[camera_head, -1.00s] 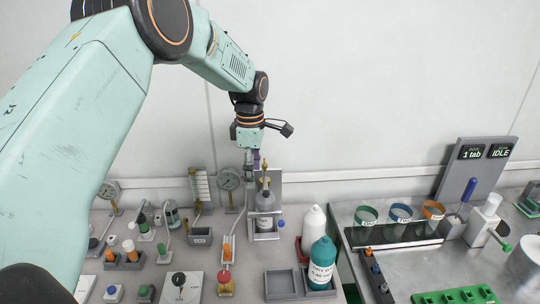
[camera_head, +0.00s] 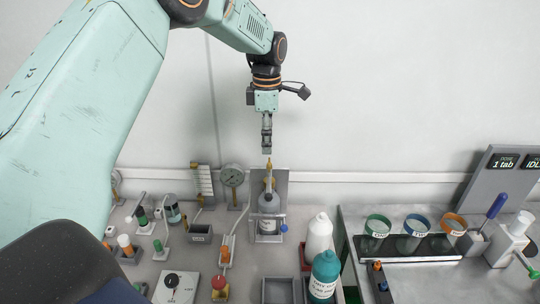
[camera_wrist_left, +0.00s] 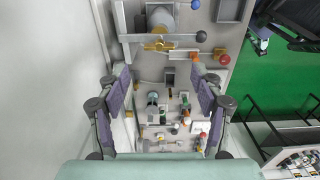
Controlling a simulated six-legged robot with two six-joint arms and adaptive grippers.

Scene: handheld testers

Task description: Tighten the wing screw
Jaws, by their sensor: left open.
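A grey gas cylinder (camera_head: 268,204) stands upright in a metal holder against the back wall. A brass-coloured fitting (camera_head: 268,168) tops it; the wing screw seems to be part of this fitting, but its wings are too small to make out in the head view. In the left wrist view the brass fitting (camera_wrist_left: 160,46) lies across the cylinder's top, beyond the fingers. My left gripper (camera_head: 267,149) points down just above the fitting. In the left wrist view its two purple-padded fingers (camera_wrist_left: 162,92) are apart with nothing between them. My right gripper is not in view.
A pressure gauge (camera_head: 232,176) stands left of the cylinder. A white bottle (camera_head: 319,236) and a teal bottle (camera_head: 324,274) stand to the right. A red knob (camera_head: 219,283), switches and small fittings crowd the left front.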

